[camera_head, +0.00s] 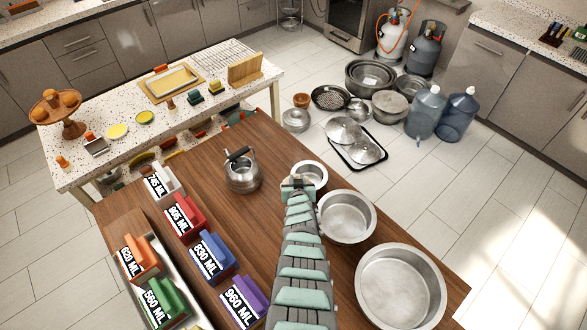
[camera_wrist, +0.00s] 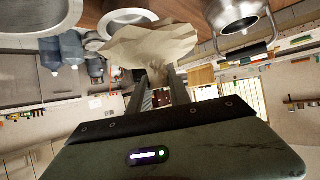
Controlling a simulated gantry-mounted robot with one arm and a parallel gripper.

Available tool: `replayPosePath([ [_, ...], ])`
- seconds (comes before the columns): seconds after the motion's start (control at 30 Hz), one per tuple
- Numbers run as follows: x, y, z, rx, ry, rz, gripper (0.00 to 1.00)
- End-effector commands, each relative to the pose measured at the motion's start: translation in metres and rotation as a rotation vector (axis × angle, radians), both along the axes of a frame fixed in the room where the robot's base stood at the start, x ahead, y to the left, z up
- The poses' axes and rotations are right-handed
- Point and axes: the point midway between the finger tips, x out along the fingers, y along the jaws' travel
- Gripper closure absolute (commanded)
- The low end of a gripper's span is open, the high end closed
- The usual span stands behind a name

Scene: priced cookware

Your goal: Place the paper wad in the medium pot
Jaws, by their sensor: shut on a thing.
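The paper wad (camera_wrist: 150,42) is crumpled and tan, between the fingertips of my gripper (camera_wrist: 156,72) in the wrist view. My gripper is shut on it. In the head view my gripper (camera_head: 298,184) is above the table, beside the small pot and up-left of the medium pot; the wad is hidden there. The medium pot (camera_head: 346,216) is the middle one of three open metal pots, and its visible inside looks empty. The small pot (camera_head: 311,170) is behind it and the large pot (camera_head: 400,287) in front.
A kettle (camera_head: 242,172) stands left of my gripper and also shows in the wrist view (camera_wrist: 237,20). Several coloured, volume-labelled blocks, including a red one (camera_head: 184,218), stand at the left of the wooden table (camera_head: 262,135). Cookware and water jugs (camera_head: 426,112) stand on the floor beyond.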

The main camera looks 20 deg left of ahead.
Motion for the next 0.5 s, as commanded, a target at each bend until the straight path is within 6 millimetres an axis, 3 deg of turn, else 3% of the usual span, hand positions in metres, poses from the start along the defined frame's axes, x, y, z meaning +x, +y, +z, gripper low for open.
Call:
replayPosePath([
  [0.5,0.008,-0.013,0.005,0.0,-0.004,-0.022,1.0],
])
